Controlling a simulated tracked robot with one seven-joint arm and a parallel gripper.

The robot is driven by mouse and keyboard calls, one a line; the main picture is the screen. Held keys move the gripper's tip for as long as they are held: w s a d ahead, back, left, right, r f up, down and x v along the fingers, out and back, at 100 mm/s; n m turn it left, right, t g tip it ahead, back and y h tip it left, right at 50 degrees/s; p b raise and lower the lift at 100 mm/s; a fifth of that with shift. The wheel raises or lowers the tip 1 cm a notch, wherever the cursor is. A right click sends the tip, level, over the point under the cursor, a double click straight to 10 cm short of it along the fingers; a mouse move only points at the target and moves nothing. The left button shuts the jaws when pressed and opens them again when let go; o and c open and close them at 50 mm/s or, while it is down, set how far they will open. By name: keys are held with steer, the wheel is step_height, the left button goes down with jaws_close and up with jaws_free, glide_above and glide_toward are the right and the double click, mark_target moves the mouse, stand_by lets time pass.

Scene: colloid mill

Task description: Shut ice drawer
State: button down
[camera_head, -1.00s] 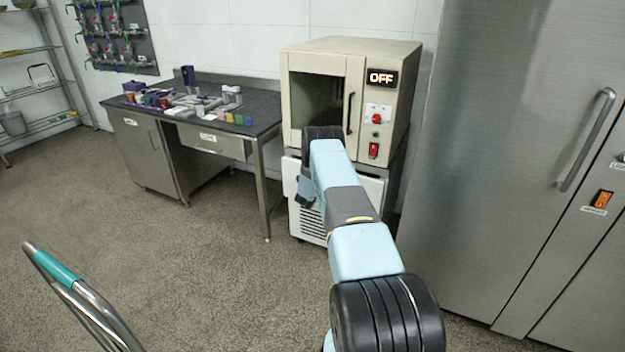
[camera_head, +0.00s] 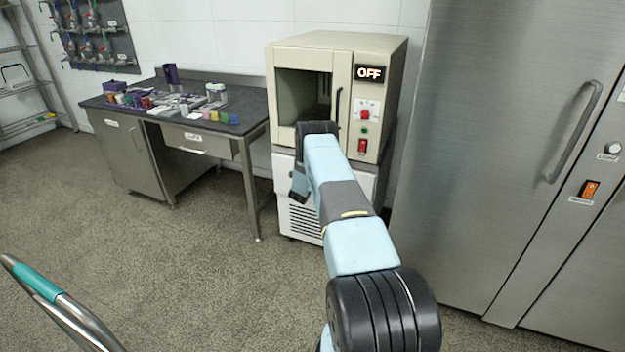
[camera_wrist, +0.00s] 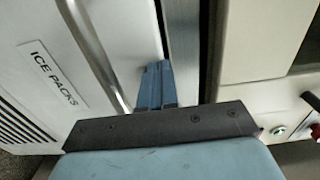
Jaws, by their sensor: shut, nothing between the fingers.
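The ice drawer (camera_head: 362,184) is the white front of the low unit beneath a cream machine, partly hidden behind my arm in the head view. In the wrist view its white front (camera_wrist: 110,25) carries an "ICE PACKS" label (camera_wrist: 54,75) and a metal bar handle (camera_wrist: 92,50). My gripper's blue fingers (camera_wrist: 155,75) are shut and empty, between the handle and the grey strip beside the cream machine. They are at the drawer front, near its edge; I cannot tell whether they touch it. How far the drawer stands out is unclear. The fingertips are hidden in the head view.
The cream machine (camera_head: 393,75), with an "OFF" display, stands on the white unit. A steel cabinet (camera_head: 480,130) is close on the right. A dark-topped bench (camera_head: 245,100) with small items is on the left. A metal rail with a teal grip (camera_head: 35,283) is at lower left. The floor between is open.

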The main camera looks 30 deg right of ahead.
steer(key=v, duration=1.4)
